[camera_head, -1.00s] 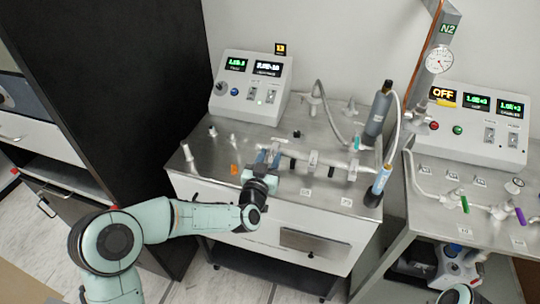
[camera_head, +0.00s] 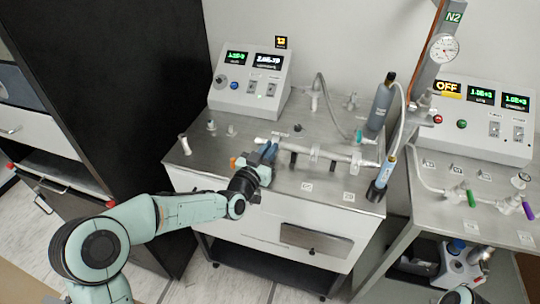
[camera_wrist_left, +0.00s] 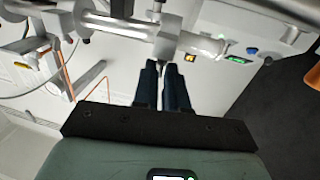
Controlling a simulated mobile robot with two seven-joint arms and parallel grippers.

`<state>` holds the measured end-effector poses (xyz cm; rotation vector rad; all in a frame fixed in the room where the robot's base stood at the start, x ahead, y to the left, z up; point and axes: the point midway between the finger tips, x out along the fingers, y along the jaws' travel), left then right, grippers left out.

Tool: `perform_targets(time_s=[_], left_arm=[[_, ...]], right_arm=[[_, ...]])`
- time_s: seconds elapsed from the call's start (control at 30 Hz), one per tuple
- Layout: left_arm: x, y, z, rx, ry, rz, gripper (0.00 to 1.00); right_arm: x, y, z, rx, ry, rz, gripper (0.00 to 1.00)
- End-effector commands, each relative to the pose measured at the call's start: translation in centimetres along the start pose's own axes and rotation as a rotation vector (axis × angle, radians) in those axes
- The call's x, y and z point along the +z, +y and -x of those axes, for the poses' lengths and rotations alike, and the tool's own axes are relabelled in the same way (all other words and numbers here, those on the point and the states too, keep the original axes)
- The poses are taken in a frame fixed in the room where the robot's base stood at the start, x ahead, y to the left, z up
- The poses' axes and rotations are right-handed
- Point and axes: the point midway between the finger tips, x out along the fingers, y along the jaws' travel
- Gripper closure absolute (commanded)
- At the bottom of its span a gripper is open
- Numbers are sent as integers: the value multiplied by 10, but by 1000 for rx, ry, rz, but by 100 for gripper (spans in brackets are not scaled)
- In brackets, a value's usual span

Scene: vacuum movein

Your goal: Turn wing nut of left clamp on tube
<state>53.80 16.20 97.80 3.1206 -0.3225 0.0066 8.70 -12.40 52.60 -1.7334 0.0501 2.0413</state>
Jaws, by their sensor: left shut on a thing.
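The metal tube (camera_head: 330,154) lies horizontally above the steel bench top. Its left clamp is a metal ring around the tube, seen in the left wrist view (camera_wrist_left: 167,44); in the head view it is largely hidden behind my fingers. My left gripper (camera_head: 270,148) is at the tube's left end, its dark fingers pointing at the clamp. In the left wrist view the fingers (camera_wrist_left: 162,68) are nearly together just below the clamp, with a thin piece between them. This piece appears to be the wing nut, mostly hidden by the fingers. My right gripper is not in view.
A grey bottle (camera_head: 380,108) and a torch-like blue cylinder (camera_head: 383,175) stand at the bench's right. A second bench (camera_head: 440,205) with valves is further right. A black cabinet (camera_head: 110,70) is left.

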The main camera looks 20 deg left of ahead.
Motion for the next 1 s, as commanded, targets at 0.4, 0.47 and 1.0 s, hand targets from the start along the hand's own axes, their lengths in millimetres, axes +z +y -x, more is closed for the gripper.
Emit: perform_targets(time_s=[0.4,0.47,1.0], left_arm=[[-5,-5,-1,197,4,-3,100],[-5,-5,-1,215,3,-4,100],[-3,-5,-1,239,1,-4,62]], right_arm=[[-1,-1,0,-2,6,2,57],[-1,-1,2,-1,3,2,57],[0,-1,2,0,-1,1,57]])
